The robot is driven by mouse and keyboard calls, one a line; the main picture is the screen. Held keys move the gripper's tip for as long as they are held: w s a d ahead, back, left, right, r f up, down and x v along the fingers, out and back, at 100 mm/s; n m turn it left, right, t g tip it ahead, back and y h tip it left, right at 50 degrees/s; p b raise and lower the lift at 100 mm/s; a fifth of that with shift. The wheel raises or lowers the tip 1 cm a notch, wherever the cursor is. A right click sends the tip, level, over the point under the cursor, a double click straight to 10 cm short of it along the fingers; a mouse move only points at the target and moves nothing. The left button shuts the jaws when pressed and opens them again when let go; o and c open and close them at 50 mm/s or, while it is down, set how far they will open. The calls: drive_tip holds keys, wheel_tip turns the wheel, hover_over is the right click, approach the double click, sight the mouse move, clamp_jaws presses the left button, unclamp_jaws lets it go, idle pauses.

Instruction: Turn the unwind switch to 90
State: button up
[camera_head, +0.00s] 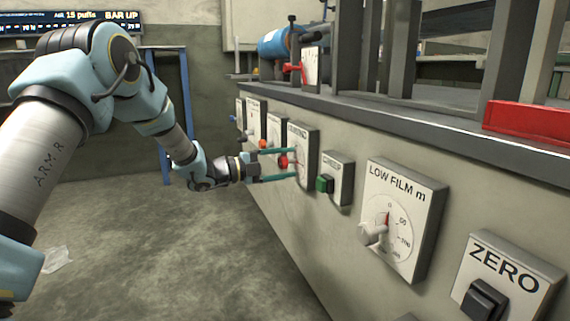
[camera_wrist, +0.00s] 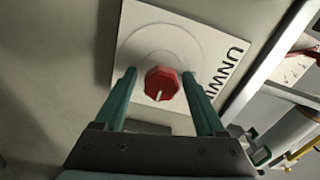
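The unwind switch is a red round knob (camera_wrist: 161,83) on a white plate (camera_wrist: 203,48), whose lettering "UNWI…" runs along its right side in the wrist view. A white mark on the knob points toward the bottom of that view. My gripper (camera_wrist: 160,76) is open, its two green fingers on either side of the knob with a visible gap on each side. In the head view, the gripper (camera_head: 292,164) reaches the plate (camera_head: 302,139) from the left, with the red knob (camera_head: 283,162) between its fingers. I cannot read any dial numbers around the knob.
To the right on the same panel are a green button (camera_head: 324,184), the LOW FILM dial (camera_head: 404,240) and a black ZERO switch (camera_head: 484,300). More switch plates (camera_head: 254,122) stand farther left. A red block (camera_head: 525,122) lies on the ledge above. The floor (camera_head: 180,250) left of the panel is mostly clear.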

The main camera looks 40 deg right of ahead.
drive_tip(key=p+v, duration=0.3)
drive_tip(key=v, duration=0.7)
drive_tip(key=shift+w+a+p, duration=0.15)
drive_tip(key=shift+a+p, duration=0.15)
drive_tip(key=shift+a, duration=0.1)
